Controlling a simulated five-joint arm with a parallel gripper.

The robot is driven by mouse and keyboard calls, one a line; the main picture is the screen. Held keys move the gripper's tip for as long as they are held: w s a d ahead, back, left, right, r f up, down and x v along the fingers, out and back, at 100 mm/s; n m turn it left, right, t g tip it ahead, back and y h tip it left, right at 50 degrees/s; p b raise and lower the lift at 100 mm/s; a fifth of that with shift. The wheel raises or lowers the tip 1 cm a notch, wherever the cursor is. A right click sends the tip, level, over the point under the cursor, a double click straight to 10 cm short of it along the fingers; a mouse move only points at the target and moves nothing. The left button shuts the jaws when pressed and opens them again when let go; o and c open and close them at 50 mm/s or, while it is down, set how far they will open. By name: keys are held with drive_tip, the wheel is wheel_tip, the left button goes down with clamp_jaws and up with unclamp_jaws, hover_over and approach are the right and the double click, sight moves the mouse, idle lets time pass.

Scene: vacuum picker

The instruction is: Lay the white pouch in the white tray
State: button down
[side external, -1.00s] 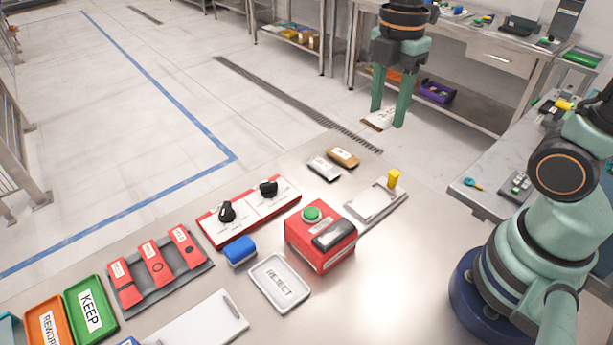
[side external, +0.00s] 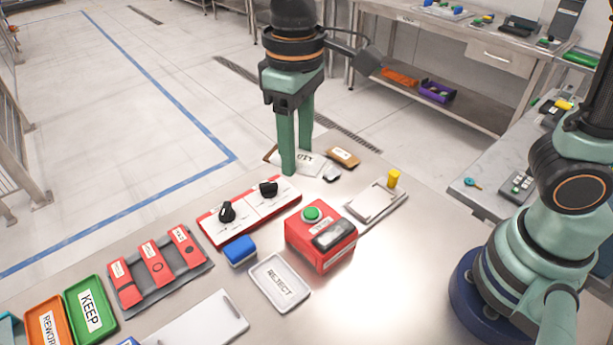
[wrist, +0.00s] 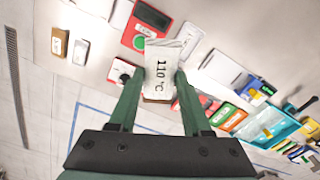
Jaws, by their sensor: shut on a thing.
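My gripper (side external: 297,162) is shut on the white pouch (side external: 311,161) and holds it near the far edge of the steel table. In the wrist view my gripper (wrist: 161,76) has a finger on each side of the pouch (wrist: 160,70), whose printed face reads "110 °C". The white tray (side external: 255,275), marked REJECT, lies empty on the table, well in front of the gripper and apart from it. The fingers hide part of the pouch in the side view.
A red box (side external: 320,240) with a green button stands right of the tray. A blue block (side external: 239,250) and red switch panel (side external: 249,212) lie behind it. A brown packet (side external: 343,157) and silver packet (side external: 331,174) lie near the pouch. A white board (side external: 205,325) lies in front.

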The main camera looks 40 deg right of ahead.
sight(279, 283)
drive_tip(key=s+a+m, duration=0.3)
drive_tip(key=a+m, duration=0.1)
drive_tip(key=a, duration=0.3)
drive_tip(key=shift+m, duration=0.3)
drive_tip(key=f, duration=2)
drive_tip(key=shift+w+d+f, duration=0.1)
drive_tip(key=shift+w+f, duration=0.05)
drive_tip(key=shift+w, duration=0.1)
drive_tip(key=shift+f, duration=0.6)
drive_tip(key=shift+c, duration=1.7)
unclamp_jaws()
wheel_tip(279, 283, up, 13)
drive_tip(key=d+r+t, duration=0.2)
drive_tip(key=d+r, duration=0.1)
drive_tip(key=d, duration=0.6)
drive_tip(key=d+r+t, duration=0.1)
drive_tip(key=d+r, duration=0.3)
drive_tip(key=d, duration=0.4)
drive_tip(key=d+r+t, duration=0.2)
drive_tip(key=d+r, duration=0.2)
drive_tip(key=d, duration=0.5)
drive_tip(key=shift+w+d+t, duration=0.15)
drive_tip(key=shift+d+t, duration=0.15)
